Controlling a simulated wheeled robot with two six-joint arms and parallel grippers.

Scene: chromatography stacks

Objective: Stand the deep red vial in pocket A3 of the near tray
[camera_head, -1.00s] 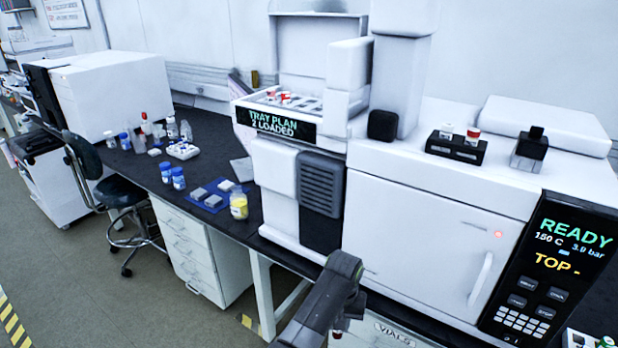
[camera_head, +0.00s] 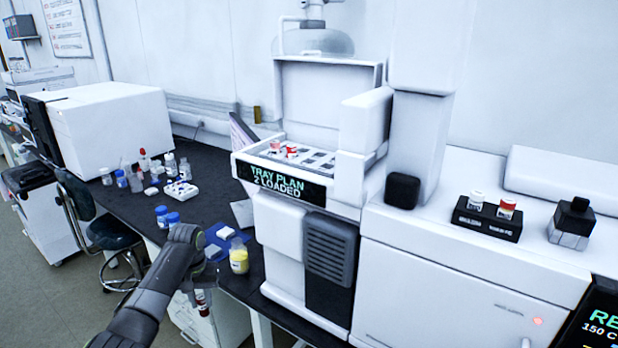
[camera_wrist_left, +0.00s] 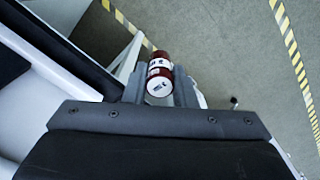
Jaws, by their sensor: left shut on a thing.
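My left gripper (camera_head: 201,291) is shut on the deep red vial (camera_head: 203,304), which hangs below it in front of the bench edge. In the left wrist view the vial (camera_wrist_left: 159,67) sits between the fingers, with a dark red body and a white label and end, over the floor. The tray area (camera_head: 322,158) is in the open bay of the white instrument, right of and above my gripper. Several pockets show there, with red-and-white vials (camera_head: 291,151) at the left. Pocket labels are too small to read, so I cannot tell which is A3. My right gripper is out of view.
The sign "TRAY PLAN 2 LOADED" (camera_head: 284,181) fronts the bay. A yellow jar (camera_head: 239,257), blue-capped bottles (camera_head: 162,216) and a blue mat (camera_head: 213,233) lie near my arm. A black holder (camera_head: 487,222) with two vials stands on the right-hand instrument.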

